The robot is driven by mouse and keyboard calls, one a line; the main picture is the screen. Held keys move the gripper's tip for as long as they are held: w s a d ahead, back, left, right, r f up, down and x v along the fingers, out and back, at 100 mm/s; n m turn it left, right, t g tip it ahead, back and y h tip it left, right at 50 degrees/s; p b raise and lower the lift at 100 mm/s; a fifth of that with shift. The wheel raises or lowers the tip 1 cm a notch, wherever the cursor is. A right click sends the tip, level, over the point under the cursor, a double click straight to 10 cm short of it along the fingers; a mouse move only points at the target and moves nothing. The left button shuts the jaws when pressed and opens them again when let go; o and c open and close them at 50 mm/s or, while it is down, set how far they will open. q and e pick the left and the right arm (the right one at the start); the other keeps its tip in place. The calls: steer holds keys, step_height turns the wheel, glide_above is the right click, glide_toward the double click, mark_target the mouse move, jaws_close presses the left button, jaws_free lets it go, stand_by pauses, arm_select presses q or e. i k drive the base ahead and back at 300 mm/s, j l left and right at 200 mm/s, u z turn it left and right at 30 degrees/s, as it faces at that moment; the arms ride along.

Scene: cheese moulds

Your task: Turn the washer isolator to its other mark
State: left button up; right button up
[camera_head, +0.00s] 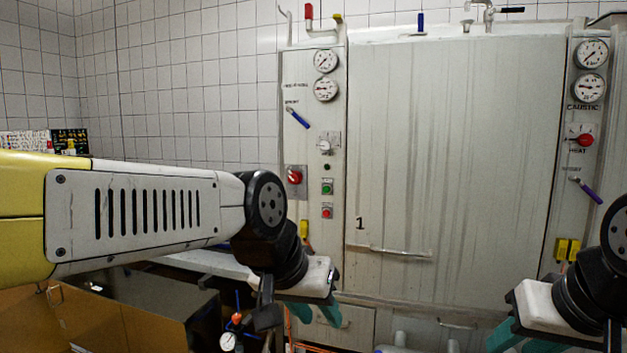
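A red rotary switch (294,176) on a grey plate sits low on the washer's left panel. Another red switch (582,138) is on the right panel, by the lettering "HEAT". I cannot tell from the lettering which is the washer isolator, and the marks are too small to read. My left gripper (315,313) hangs below the left switch, clear of it, its two teal fingers apart and empty. My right gripper (522,342) is at the lower right, partly cut off by the picture's bottom edge, its teal fingers apart with nothing seen between them.
The big pale washer door (455,140) fills the middle, with a bar handle (390,252) low on it. The left panel also has gauges (326,61), a blue lever (297,117) and green and red buttons (327,187). A cardboard box (120,318) stands lower left.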

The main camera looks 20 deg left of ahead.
mark_target(295, 178)
steer(key=i+u, duration=0.4)
steer(key=i+l+u, duration=0.1)
steer(key=i+u, duration=0.25)
steer(key=i, duration=0.25)
steer(key=i+l+u, duration=0.25)
steer(key=i+u, duration=0.15)
steer(key=i, duration=0.1)
